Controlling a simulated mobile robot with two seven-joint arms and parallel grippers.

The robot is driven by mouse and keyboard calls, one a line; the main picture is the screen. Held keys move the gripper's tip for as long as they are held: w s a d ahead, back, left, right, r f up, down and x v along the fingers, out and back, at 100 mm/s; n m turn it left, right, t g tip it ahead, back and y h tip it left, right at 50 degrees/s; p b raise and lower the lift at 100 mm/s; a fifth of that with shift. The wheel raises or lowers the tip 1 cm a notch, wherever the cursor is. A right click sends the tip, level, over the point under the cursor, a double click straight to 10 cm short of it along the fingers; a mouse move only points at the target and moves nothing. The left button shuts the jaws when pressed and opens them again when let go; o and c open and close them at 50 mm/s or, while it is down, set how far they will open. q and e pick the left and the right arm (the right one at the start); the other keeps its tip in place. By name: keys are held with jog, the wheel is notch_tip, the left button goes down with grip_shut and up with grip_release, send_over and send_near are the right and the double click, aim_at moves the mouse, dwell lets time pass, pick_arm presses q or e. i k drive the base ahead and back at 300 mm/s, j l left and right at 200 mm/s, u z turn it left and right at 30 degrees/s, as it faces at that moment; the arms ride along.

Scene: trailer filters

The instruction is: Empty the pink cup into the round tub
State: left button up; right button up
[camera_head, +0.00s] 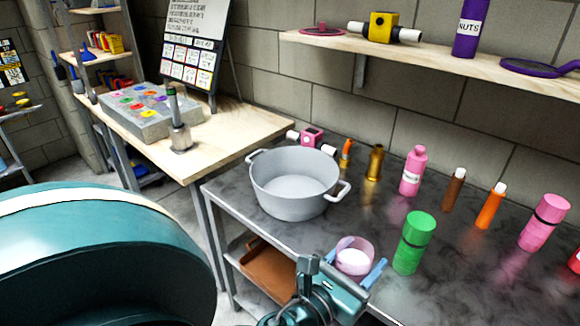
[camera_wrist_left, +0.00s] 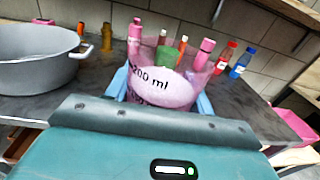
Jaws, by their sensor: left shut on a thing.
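The pink cup (camera_head: 353,258) is see-through, with pale contents visible inside in the head view. It also shows in the left wrist view (camera_wrist_left: 163,92), with a "200 ml" mark facing the camera. My left gripper (camera_head: 361,257) is shut on the cup, with a light-blue finger on each side. The round tub (camera_head: 290,202) is a grey, two-handled pot on the dark metal table, behind and left of the cup in the head view. The tub (camera_wrist_left: 38,75) is at the left in the wrist view. The cup is apart from the tub. My right gripper is not in view.
A green bottle (camera_head: 412,243) stands close right of the cup. Behind are a pink bottle (camera_head: 413,171), a brass bottle (camera_head: 375,162) and several others. A pink block (camera_head: 312,138) is behind the tub. A wooden table (camera_head: 223,133) stands at left; a shelf (camera_head: 440,58) runs above.

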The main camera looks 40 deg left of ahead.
aim_at(291, 184)
jog(key=k+j+z, duration=0.1)
jog(key=j, duration=0.3)
jog(key=k+j, duration=0.1)
jog(key=j, duration=0.3)
jog(key=k+j+z, duration=0.15)
jog(key=j, duration=0.25)
jog(key=j+z, duration=0.1)
jog(key=j, duration=0.3)
jog(key=i+j, duration=0.15)
jog(key=i, duration=0.3)
